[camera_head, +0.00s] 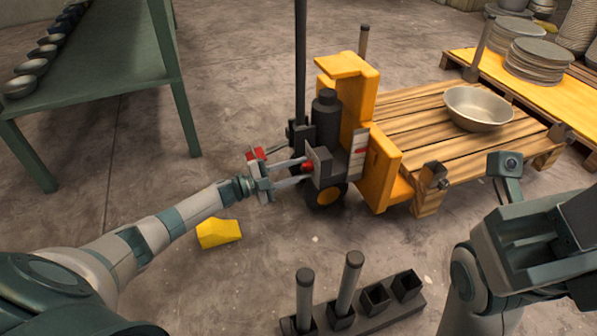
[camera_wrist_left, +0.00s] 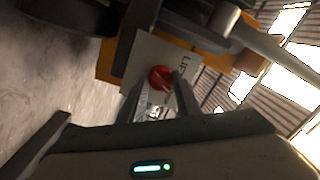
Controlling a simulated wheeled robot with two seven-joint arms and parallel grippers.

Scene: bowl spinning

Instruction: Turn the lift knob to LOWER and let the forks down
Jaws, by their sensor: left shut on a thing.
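The yellow pallet truck (camera_head: 383,170) stands in the middle of the head view, with a black mast pole and a dark wheel. The red lift knob (camera_wrist_left: 160,78) sits on a grey plate marked "LIFT" (camera_wrist_left: 150,55) in the left wrist view. My left gripper (camera_head: 304,172) reaches in from the left and is shut on the knob, one finger on each side. The knob's exact setting is unclear. The forks are hidden beneath a wooden pallet (camera_head: 402,125). My right arm's end shows at the lower right, but its fingers cannot be made out.
A metal bowl (camera_head: 478,107) rests on the pallet. Stacked plates (camera_head: 538,60) stand on another pallet at the upper right. A green table (camera_head: 110,50) is at the left. A yellow wedge (camera_head: 218,233) and a dark socket rack (camera_head: 375,318) with posts are on the floor.

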